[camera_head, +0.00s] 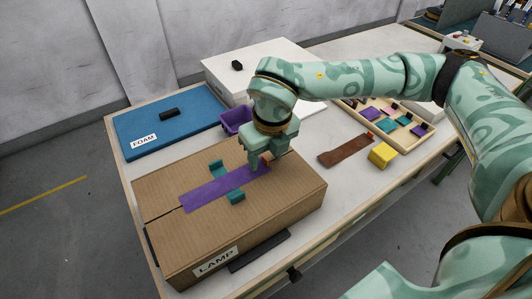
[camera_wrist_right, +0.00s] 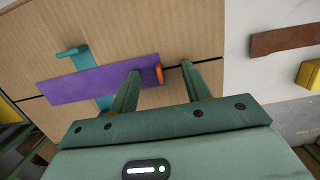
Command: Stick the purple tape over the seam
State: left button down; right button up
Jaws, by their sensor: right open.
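The purple tape (camera_head: 212,190) lies along the seam (camera_head: 163,213) on top of the brown LAMP box (camera_head: 285,190). It also shows in the right wrist view (camera_wrist_right: 95,85), where the dark seam runs out past both its ends. A teal strip (camera_head: 235,197) crosses the seam, its middle covered by the purple tape. A small orange tab (camera_wrist_right: 159,73) stands at the tape's right end. My right gripper (camera_head: 267,163) is open over that end, its fingers (camera_wrist_right: 160,72) on either side of the tab with gaps. My left gripper is out of view.
A blue FOAM box (camera_head: 185,125) and a white box (camera_head: 275,55) stand behind, with a purple bin (camera_head: 236,120) between. A brown strip (camera_head: 345,150), a yellow block (camera_head: 382,155) and a wooden tray (camera_head: 417,140) of coloured pieces are to the right.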

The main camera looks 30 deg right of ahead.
dwell(0.3)
jog(key=shift+r+p, duration=2.85)
jog(key=shift+r, duration=0.7)
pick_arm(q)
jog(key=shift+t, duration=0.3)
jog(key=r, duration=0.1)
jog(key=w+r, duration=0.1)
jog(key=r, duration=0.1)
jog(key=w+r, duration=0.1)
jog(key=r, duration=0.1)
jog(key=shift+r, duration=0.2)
